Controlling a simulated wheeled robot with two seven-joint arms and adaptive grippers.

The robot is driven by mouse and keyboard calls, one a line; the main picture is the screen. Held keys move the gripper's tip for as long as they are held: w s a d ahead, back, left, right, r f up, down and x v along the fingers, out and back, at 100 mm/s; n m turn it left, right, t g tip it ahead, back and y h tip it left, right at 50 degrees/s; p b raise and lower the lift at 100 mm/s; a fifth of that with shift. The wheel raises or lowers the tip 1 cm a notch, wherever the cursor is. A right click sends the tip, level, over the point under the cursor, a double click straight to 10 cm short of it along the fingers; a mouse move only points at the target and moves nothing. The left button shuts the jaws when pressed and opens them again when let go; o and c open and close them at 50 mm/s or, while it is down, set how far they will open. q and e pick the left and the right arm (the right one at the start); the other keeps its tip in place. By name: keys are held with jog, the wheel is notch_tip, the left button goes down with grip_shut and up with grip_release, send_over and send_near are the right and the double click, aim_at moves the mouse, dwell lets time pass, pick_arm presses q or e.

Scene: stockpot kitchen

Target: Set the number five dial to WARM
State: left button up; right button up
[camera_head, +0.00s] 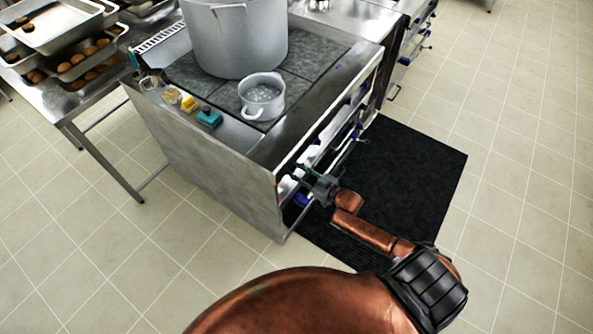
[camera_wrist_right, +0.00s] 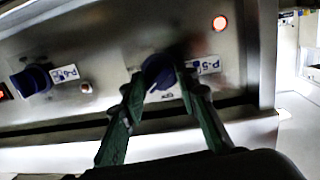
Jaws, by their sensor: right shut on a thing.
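The number five dial (camera_wrist_right: 158,72) is a dark blue knob on the metal stove front in the right wrist view, beside a label that appears to read P-5. My right gripper (camera_wrist_right: 160,86) has its two green fingers shut on this dial. Its exact pointer setting is hidden by the fingers. In the head view my copper right arm reaches to the stove front, with the right gripper (camera_head: 318,188) at the row of knobs. The stove (camera_head: 205,165) is a steel block with a dark cooktop. My left gripper is not in view.
Another blue dial (camera_wrist_right: 34,79) with a P-6 label sits to the left. A large stockpot (camera_head: 238,40) and small pot (camera_head: 262,97) stand on the cooktop. A black mat (camera_head: 400,170) lies on the floor.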

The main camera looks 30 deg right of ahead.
jog(key=shift+f, duration=0.1)
jog(key=o, duration=1.1)
jog(key=shift+o, duration=0.2)
jog(key=v, duration=1.2)
jog(key=s+d+f+m+g+h, duration=0.1)
jog(key=s+d+f+g+h, duration=0.1)
jog(key=s+f, duration=0.65)
jog(key=s+d+f+m+g+h, duration=0.1)
jog(key=s+f+g+h, duration=0.2)
jog(key=f, duration=1)
jog(key=s+d+f+m+g, duration=0.1)
jog(key=s+d+f+g, duration=0.1)
jog(key=s+f, duration=0.65)
jog(key=s+a+f+g, duration=0.3)
jog(key=s+a+f, duration=0.1)
jog(key=s, duration=0.5)
jog(key=s+a+f+g, duration=0.2)
jog(key=s+a+f, duration=0.2)
jog(key=s+f, duration=0.3)
jog(key=s+a+f+g, duration=0.3)
jog(key=s+f, duration=0.3)
jog(key=s, duration=0.7)
jog(key=shift+a+f+g, duration=0.25)
jog(key=shift+a+g, duration=0.05)
jog(key=shift+a, duration=0.55)
